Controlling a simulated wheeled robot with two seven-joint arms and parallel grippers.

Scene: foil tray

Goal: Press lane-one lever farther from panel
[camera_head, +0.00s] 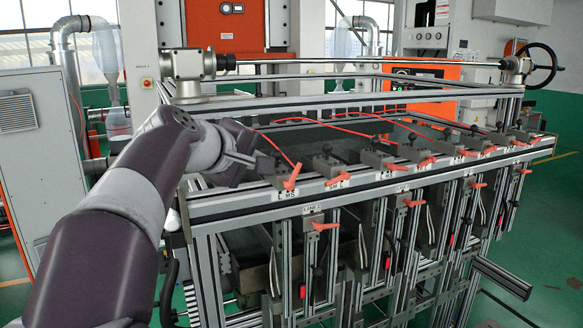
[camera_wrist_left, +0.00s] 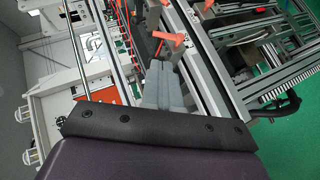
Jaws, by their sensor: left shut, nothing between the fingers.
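An orange lever (camera_head: 292,178) sits on the top rail at the left end of the head view. A second orange lever (camera_head: 325,226) is lower, beside a small label reading LANE 1 (camera_head: 312,210). I cannot tell which is farther from the panel. My left gripper (camera_head: 250,160) is shut and empty above the rail, left of the upper lever and apart from it. In the left wrist view the shut grey fingers (camera_wrist_left: 160,72) point toward an orange lever (camera_wrist_left: 170,42) just beyond their tips. My right gripper is not in view.
More orange levers, such as one farther along (camera_head: 412,203), line the metal frame (camera_head: 420,178) to the right. Dark clamp blocks (camera_head: 325,162) and red hoses (camera_head: 350,131) lie behind the rail. A horizontal bar (camera_head: 370,63) and handwheel (camera_head: 541,58) stand above.

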